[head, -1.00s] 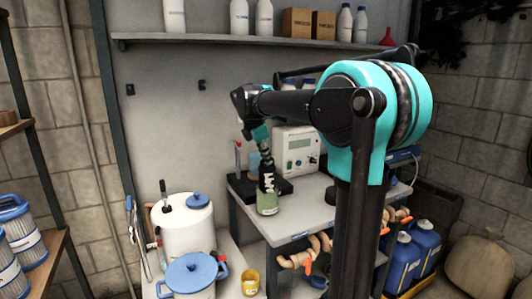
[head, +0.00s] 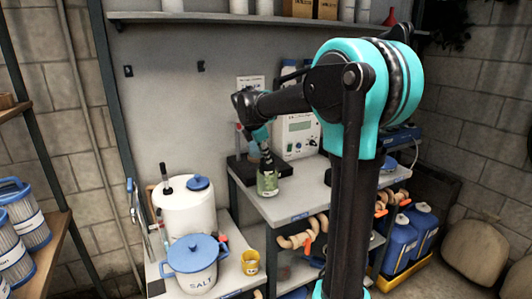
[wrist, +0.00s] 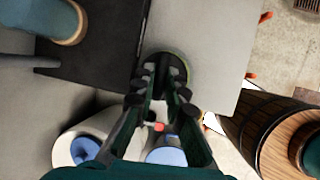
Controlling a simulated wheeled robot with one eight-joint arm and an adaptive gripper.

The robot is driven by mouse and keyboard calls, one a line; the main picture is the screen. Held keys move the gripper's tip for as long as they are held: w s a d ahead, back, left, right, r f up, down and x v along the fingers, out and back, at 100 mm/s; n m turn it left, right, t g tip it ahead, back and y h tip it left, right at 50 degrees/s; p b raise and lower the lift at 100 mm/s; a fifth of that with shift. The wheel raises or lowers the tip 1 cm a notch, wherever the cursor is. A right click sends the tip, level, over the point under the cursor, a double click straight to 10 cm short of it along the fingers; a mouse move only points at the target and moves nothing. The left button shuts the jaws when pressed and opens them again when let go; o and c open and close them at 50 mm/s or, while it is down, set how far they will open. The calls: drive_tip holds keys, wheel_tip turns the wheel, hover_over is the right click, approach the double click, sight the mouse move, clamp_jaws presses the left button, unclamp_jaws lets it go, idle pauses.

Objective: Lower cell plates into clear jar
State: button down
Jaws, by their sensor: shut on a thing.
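A clear jar (head: 267,184) with greenish contents stands upright near the front left corner of the grey bench top. My gripper (head: 266,157) is directly above it, pointing down, shut on the dark cell plates. The plates' lower part appears to be inside the jar, and I cannot see how deep they reach. In the wrist view, the fingers of my gripper (wrist: 160,90) converge over the jar's dark round mouth, with its pale green rim (wrist: 186,62) showing. The plates are mostly hidden there by the fingers.
A white power unit (head: 297,137) and a black stand (head: 243,168) are behind the jar on the bench (head: 305,198). A white tank (head: 188,212), a blue-lidded salt pot (head: 194,270) and a yellow cup (head: 250,262) stand lower left. The bench right of the jar is clear.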

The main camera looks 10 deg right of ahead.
drive_tip(key=shift+f, duration=0.5)
idle(0.7)
drive_tip(key=c, duration=1.5)
unclamp_jaws()
drive_tip(key=v, duration=1.2)
drive_tip(key=shift+f, duration=0.1)
drive_tip(key=s+d+f+m+y, duration=0.1)
drive_tip(key=s+d+f+m, duration=0.1)
drive_tip(key=s+f+m, duration=0.5)
drive_tip(key=s+d+f+m+y, duration=0.1)
drive_tip(key=s+d+f+m, duration=0.2)
drive_tip(key=s+f+m, duration=0.4)
drive_tip(key=s+d+f+m+y, duration=0.1)
drive_tip(key=s+d+f+m, duration=0.2)
drive_tip(key=s+f+m, duration=0.4)
drive_tip(key=shift+s+d+f+t+y, duration=0.15)
drive_tip(key=shift+s+f, duration=0.75)
drive_tip(key=shift+f, duration=0.85)
drive_tip(key=shift+s+a+f+t+y, duration=0.1)
drive_tip(key=shift+s+f, duration=0.85)
drive_tip(key=shift+f, duration=0.85)
drive_tip(key=shift+s+d+f+t+y, duration=0.15)
drive_tip(key=shift+s+f, duration=0.75)
drive_tip(key=shift+f, duration=0.85)
